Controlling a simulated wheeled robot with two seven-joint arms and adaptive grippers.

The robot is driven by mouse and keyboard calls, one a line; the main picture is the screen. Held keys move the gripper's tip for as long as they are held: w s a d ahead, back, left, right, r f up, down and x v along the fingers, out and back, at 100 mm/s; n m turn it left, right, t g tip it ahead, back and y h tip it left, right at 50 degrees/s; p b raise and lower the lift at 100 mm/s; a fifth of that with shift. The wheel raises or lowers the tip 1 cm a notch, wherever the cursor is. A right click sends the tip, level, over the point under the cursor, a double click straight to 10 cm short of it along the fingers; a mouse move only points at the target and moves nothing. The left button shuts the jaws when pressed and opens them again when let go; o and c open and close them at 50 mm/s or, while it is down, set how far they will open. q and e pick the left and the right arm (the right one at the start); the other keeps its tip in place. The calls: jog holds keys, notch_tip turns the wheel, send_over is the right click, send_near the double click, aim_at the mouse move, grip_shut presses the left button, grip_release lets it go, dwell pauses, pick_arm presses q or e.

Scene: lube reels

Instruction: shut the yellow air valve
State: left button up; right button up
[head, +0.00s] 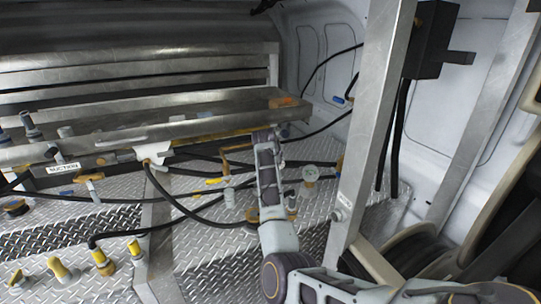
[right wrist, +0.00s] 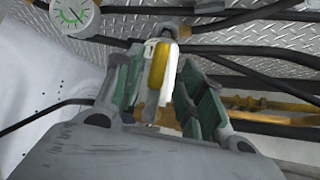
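In the right wrist view a yellow valve handle (right wrist: 158,65) with a pale edge stands between the two green-padded fingers of my right gripper (right wrist: 160,75). The fingers are spread on either side of it. A gap shows between the handle and the right finger, and the left finger is close to it; contact there is unclear. In the head view my right gripper (head: 270,142) reaches up to the front edge of the metal shelf, and the handle between its fingers is hidden or too small to make out. My left gripper is not in view.
A round gauge (right wrist: 72,14) is close by, at the upper left of the wrist view. Black hoses (right wrist: 240,20) and a yellow pipe (right wrist: 270,104) run nearby. In the head view a metal post (head: 368,130) stands right of my arm, and a metal shelf (head: 180,130) lies left.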

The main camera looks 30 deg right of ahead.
jog(key=v, duration=0.6)
jog(key=shift+s+a+r, duration=0.2)
jog(key=shift+a+r, duration=0.05)
dwell(0.4)
